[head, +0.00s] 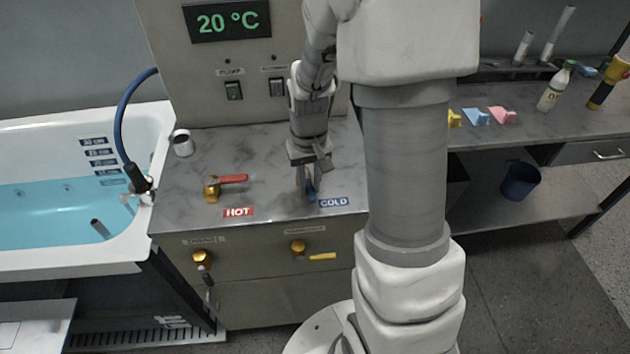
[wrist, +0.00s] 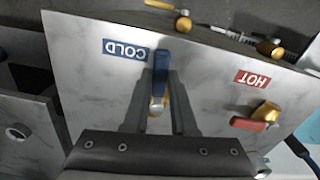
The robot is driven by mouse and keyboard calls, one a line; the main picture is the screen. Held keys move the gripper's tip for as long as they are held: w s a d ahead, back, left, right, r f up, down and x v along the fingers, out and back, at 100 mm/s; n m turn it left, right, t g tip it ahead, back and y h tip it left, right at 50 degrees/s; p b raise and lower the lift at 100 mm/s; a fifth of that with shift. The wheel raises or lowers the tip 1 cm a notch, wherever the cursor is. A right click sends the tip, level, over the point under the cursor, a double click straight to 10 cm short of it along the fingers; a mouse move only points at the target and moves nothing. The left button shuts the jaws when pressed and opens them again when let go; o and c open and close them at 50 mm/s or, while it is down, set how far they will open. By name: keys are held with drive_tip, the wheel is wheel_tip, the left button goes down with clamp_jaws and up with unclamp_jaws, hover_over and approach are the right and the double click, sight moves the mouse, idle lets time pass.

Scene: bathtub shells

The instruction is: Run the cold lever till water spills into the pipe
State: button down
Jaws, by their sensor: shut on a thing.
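The cold lever (wrist: 160,75) is blue and stands on the metal counter beside the COLD label (head: 333,202). My gripper (head: 308,188) reaches down over it and is shut on it; in the wrist view the fingers (wrist: 158,108) lie on both sides of the lever. In the head view the lever (head: 311,194) is partly hidden by my gripper. The tub (head: 150,220) at the left holds blue water (head: 45,212). A grey pipe piece (head: 100,229) shows in the water. I cannot see whether water runs from a spout.
The red hot lever (head: 233,178) is left of my gripper, by the HOT label (head: 238,212). A white cup-like cylinder (head: 182,143) stands behind it. A blue hose (head: 120,115) arches to the tub rim. The display (head: 229,21) reads 20 °C. Brass valves (head: 298,247) are on the cabinet front.

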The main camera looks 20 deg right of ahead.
drive_tip(key=shift+w+a+m, duration=0.15)
drive_tip(key=shift+a+m, duration=0.25)
drive_tip(key=shift+m, duration=0.3)
drive_tip(key=c, duration=0.7)
unclamp_jaws()
wheel_tip(320, 180, up, 18)
drive_tip(key=shift+f+p, duration=0.25)
drive_tip(key=shift+p, duration=0.6)
